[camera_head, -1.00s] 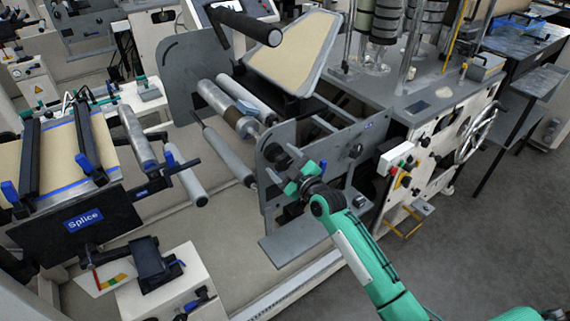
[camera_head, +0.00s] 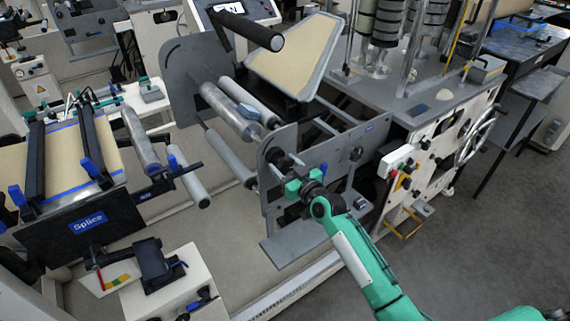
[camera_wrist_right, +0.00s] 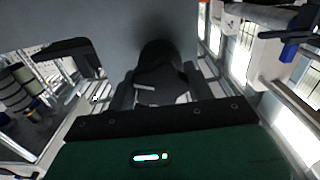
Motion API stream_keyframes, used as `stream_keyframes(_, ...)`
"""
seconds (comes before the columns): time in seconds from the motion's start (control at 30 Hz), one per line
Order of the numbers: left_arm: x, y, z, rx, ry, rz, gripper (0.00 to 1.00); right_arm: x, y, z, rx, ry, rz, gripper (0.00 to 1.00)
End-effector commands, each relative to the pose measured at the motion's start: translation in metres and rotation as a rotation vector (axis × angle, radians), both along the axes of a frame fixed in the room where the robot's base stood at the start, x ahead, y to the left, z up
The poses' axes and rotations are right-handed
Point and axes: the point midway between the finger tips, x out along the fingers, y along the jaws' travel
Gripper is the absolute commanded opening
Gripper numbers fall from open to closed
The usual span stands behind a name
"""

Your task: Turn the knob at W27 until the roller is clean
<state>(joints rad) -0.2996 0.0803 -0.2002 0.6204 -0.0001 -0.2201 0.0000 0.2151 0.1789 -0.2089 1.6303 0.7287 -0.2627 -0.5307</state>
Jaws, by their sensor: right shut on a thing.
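The roller (camera_head: 228,112) is a metallic cylinder between two grey side plates, and no brown patch shows on its visible side. The knob sits on the outer face of the near side plate (camera_head: 275,160). In the head view it is mostly hidden by my gripper; in the right wrist view the dark round knob (camera_wrist_right: 164,62) shows between the fingers. My right gripper (camera_head: 293,178) is shut on it, with the green arm reaching in from the lower right. A small blue label (camera_head: 368,128) on the frame is too small to read. My left gripper is not in view.
A grey foot plate (camera_head: 300,240) lies below the gripper. A white control panel with buttons (camera_head: 400,160) and a handwheel (camera_head: 475,138) stand to the right. The floor at right is open.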

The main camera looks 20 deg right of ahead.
Motion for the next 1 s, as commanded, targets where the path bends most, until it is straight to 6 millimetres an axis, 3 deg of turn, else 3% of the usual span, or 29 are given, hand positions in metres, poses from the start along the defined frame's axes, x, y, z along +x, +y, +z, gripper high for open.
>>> stream_keyframes(0.6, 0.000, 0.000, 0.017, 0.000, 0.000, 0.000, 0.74, 0.000, 0.000, 0.000, 0.629, 0.230, -0.001, 0.30)
stream_keyframes(0.83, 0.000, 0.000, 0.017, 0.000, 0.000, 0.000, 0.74, 0.000, 0.000, -0.001, 0.656, 0.239, 0.000, 0.30)
stream_keyframes(0.87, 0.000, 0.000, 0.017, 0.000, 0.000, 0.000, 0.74, 0.000, 0.000, -0.001, 0.655, 0.239, 0.000, 0.55)
stream_keyframes(0.97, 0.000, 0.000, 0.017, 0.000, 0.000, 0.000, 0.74, 0.000, 0.000, -0.001, 0.654, 0.239, 0.000, 0.74)
stream_keyframes(1.0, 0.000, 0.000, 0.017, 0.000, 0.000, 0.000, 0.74, 0.000, 0.000, 0.000, 0.653, 0.238, 0.000, 0.75)
